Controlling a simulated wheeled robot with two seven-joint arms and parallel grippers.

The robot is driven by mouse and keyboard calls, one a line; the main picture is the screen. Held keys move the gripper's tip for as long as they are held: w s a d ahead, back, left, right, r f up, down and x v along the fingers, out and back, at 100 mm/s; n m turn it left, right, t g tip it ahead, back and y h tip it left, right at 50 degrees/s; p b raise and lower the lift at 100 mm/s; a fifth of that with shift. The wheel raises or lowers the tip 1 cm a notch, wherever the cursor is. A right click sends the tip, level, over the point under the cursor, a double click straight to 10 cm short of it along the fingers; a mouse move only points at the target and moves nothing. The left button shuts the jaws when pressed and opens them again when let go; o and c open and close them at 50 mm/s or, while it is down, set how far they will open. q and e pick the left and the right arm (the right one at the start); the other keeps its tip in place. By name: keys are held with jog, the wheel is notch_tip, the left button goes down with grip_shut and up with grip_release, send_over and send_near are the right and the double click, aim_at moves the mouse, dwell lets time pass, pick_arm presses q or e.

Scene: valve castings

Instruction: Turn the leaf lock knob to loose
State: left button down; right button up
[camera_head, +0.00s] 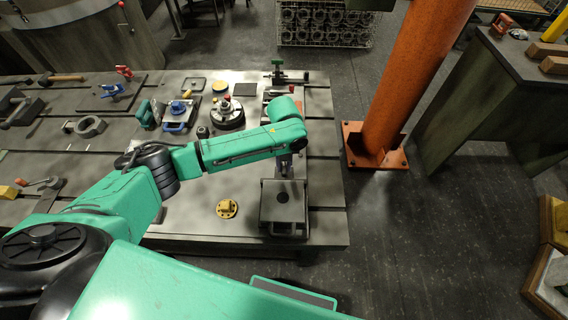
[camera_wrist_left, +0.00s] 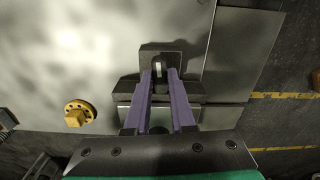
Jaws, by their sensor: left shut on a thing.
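A dark grey fixture (camera_head: 268,228) with a square plate stands near the front right of the steel table. It also shows in the left wrist view (camera_wrist_left: 188,94) as a dark block with an upright tab behind it. My left gripper (camera_head: 285,168) points down at the back of this fixture. In the left wrist view its two purple fingers (camera_wrist_left: 160,75) are closed in around a small pale upright piece (camera_wrist_left: 158,69), which looks like the leaf lock knob. Its marking and turn position cannot be read. My right gripper is not in view.
A yellow flanged piece (camera_head: 227,209) lies left of the fixture, also in the left wrist view (camera_wrist_left: 78,113). A round dark fixture (camera_head: 227,113) and a blue clamp (camera_head: 180,118) stand behind my arm. An orange column (camera_head: 405,85) rises right of the table (camera_head: 320,130).

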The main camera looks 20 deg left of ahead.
pick_arm(q)
jog(key=shift+r, duration=0.1)
jog(key=shift+r+n+p, duration=0.15)
jog(key=shift+n+p, duration=0.95)
jog(key=n+p, duration=0.2)
jog(key=n, duration=0.1)
jog(key=shift+n+p, duration=0.3)
jog(key=n+p, duration=0.2)
jog(key=n, duration=0.2)
jog(key=shift+n+p, duration=0.95)
jog(key=shift+n, duration=1.05)
jog(key=shift+w, duration=0.1)
jog(key=c, duration=0.8)
grip_release()
jog(key=shift+o, duration=0.2)
